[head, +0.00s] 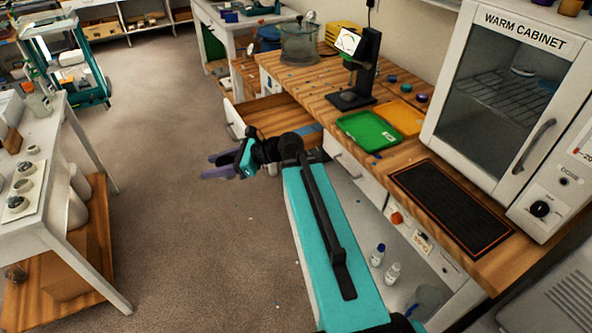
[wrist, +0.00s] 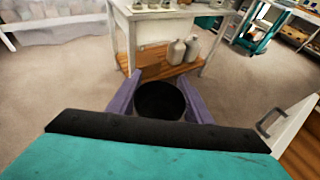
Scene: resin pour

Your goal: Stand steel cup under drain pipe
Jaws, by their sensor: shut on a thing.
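My gripper (head: 208,166) is held out over the open floor in the head view, left of the workbench, with its purple fingers pointing left. In the wrist view its fingers (wrist: 159,82) are closed on both sides of a dark, round, open-topped thing that looks like the steel cup (wrist: 160,100). The cup's dark inside faces the wrist camera. In the head view I cannot make the cup out between the fingers. I cannot pick out a drain pipe in either view.
The wooden workbench (head: 310,82) has an open drawer (head: 275,117), green tray (head: 368,129), yellow tray (head: 400,117), black stand (head: 365,70) and dark mat (head: 450,206). A clear vat (head: 299,45) stands at its far end. A white table (head: 60,185) is at left. Carpet between is clear.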

